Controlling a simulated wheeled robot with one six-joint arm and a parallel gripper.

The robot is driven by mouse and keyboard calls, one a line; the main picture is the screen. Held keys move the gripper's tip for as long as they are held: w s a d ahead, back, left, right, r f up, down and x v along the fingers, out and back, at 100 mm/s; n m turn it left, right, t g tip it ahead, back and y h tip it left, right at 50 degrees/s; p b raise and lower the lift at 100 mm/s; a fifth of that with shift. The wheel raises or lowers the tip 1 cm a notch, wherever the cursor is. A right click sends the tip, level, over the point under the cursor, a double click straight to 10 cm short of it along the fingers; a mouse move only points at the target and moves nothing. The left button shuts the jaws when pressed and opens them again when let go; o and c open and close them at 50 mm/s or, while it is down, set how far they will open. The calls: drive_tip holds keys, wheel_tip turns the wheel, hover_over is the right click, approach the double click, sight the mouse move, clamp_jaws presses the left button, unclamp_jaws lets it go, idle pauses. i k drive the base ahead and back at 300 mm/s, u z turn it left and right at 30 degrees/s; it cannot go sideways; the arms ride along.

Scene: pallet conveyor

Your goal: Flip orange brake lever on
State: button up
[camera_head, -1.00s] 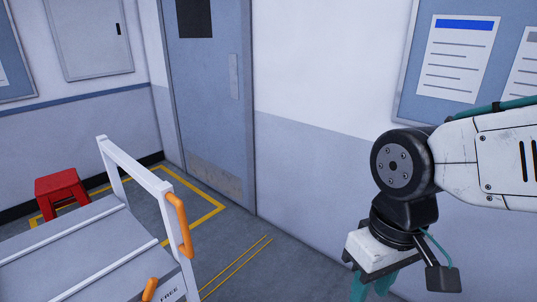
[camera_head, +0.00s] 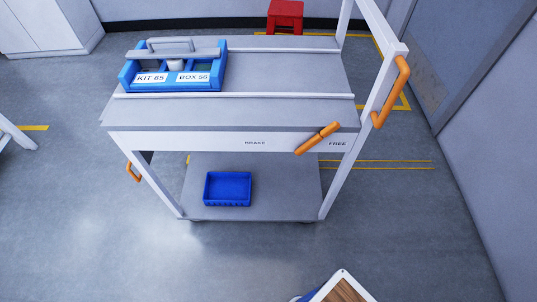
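The orange brake lever (camera_head: 318,139) is on the front edge of a grey and white cart (camera_head: 240,115). It is tilted up to the right, with its upper end toward the word FREE (camera_head: 338,143). The word BRAKE (camera_head: 255,142) is printed to the left of the lever on the same edge. My gripper is not in view now, so its distance from the lever and its state cannot be seen.
A blue carrier (camera_head: 175,65) labelled KIT 65 and BOX 56 sits on the cart's top left. A blue bin (camera_head: 228,189) is on the lower shelf. An orange handle (camera_head: 391,93) is on the right frame. A wood-topped item (camera_head: 342,288) shows at the bottom edge.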

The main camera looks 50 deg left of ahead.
sight(332, 128)
drive_tip(key=u, duration=2.2)
drive_tip(key=k, duration=0.55)
drive_tip(key=u, duration=1.05)
drive_tip(key=k, duration=0.85)
drive_tip(key=u, duration=0.45)
drive_tip(key=i, duration=1.1)
drive_tip(key=z, duration=1.15)
drive_tip(key=i, duration=0.55)
drive_tip(key=z, duration=0.5)
